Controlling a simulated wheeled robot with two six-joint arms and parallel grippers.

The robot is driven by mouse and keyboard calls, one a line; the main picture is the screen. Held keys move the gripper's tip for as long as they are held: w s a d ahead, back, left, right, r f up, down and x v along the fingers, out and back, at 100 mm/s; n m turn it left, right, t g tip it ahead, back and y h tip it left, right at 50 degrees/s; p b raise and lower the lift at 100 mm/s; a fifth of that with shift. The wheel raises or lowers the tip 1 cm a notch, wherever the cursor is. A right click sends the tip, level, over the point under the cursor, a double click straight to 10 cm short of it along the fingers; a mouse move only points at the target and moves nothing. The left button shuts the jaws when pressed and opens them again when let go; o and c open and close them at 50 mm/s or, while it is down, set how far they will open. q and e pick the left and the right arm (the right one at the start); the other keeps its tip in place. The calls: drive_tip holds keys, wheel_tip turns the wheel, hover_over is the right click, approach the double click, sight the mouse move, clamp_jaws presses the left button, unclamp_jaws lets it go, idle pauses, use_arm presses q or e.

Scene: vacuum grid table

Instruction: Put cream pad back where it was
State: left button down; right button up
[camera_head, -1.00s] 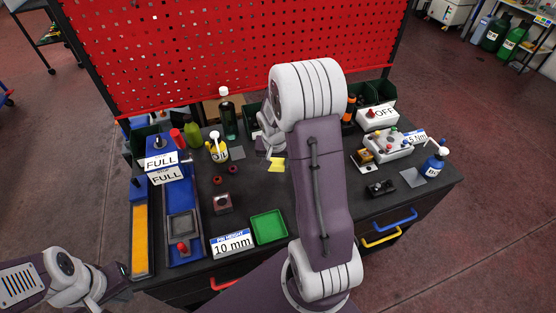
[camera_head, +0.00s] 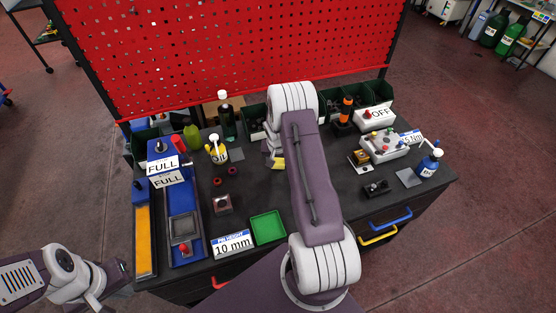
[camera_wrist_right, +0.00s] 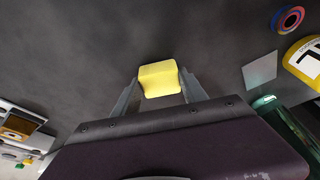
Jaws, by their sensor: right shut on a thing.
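The cream pad, a pale yellow block, (camera_wrist_right: 159,80) sits between the two fingers of my right gripper (camera_wrist_right: 160,86) in the right wrist view. The fingers are shut on its sides. In the head view only a small yellow part of the pad (camera_head: 278,163) shows beside my right arm, which hides most of the right gripper. The dark table (camera_wrist_right: 120,35) lies beyond the pad; I cannot tell whether they touch. My left gripper (camera_head: 122,271) is at the lower left, by the table's left edge; its fingers are too small to read.
A yellow-labelled oil bottle (camera_head: 217,150) stands left of the pad beside a grey square (camera_head: 237,154). A green tray (camera_head: 267,227) and a 10 mm sign (camera_head: 232,243) are at the front. A control box (camera_head: 384,145) is on the right. Green bins (camera_head: 375,92) line the back.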

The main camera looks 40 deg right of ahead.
drive_tip(key=shift+s+f+b, duration=0.1)
drive_tip(key=shift+f+b, duration=0.1)
drive_tip(key=shift+b, duration=0.1)
drive_tip(key=o, duration=1.3)
drive_tip(key=shift+a+r, duration=0.1)
drive_tip(key=shift+c, duration=0.2)
drive_tip(key=shift+o, duration=0.3)
